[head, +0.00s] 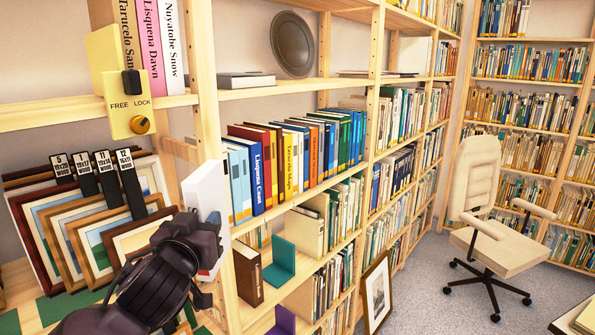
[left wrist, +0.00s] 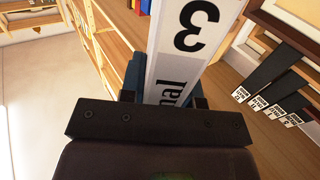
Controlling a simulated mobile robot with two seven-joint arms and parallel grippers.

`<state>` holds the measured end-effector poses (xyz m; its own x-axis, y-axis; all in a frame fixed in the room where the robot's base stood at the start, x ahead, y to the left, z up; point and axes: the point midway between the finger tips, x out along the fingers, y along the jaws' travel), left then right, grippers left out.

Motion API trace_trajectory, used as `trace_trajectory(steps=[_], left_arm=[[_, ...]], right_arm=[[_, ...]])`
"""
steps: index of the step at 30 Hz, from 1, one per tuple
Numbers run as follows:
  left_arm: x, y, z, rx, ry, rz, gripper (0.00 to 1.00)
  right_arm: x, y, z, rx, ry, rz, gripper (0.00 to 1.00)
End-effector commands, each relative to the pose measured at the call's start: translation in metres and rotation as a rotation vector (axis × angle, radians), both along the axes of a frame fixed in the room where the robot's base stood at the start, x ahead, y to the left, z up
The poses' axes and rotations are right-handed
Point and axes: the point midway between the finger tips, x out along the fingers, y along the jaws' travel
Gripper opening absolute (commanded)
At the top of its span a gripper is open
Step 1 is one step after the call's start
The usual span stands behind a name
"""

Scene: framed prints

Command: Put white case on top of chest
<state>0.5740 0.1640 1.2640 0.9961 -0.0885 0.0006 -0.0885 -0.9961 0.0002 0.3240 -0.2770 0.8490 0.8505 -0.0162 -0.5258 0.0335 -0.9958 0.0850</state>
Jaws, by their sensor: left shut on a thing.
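My left gripper (head: 196,240) reaches in from the lower left of the head view and is shut on the white case (head: 207,198). The case is held upright in front of the left end of the bookshelf. In the left wrist view, the white case (left wrist: 188,35) rises from between the fingers (left wrist: 160,97) and bears a large black "3" and part of a word. Its lower end is hidden by the gripper. I cannot make out a chest for certain in either view. My right gripper is not in view.
Framed prints (head: 85,236) with black tags stand in a row at left. A yellow FREE/LOCK box (head: 128,112) hangs above them. The bookshelf (head: 210,110) runs back along the wall. A cream swivel chair (head: 500,245) and a leaning framed print (head: 377,292) stand on grey carpet.

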Motion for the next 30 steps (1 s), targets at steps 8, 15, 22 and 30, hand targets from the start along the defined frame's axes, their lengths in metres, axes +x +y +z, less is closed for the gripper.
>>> trace_trajectory(steps=[8,15,22,30], left_arm=[[-0.025,0.012,-0.076,-0.001,0.006,0.022,0.0],[-0.05,0.026,-0.137,-0.001,0.006,0.05,0.0],[-0.073,0.039,-0.179,-0.001,0.003,0.078,0.0],[-0.084,0.043,-0.196,-0.005,0.001,0.09,0.0]], right_arm=[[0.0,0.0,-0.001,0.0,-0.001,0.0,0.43],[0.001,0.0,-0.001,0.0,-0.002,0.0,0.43],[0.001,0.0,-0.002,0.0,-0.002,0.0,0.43],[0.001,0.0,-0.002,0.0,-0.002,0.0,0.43]])
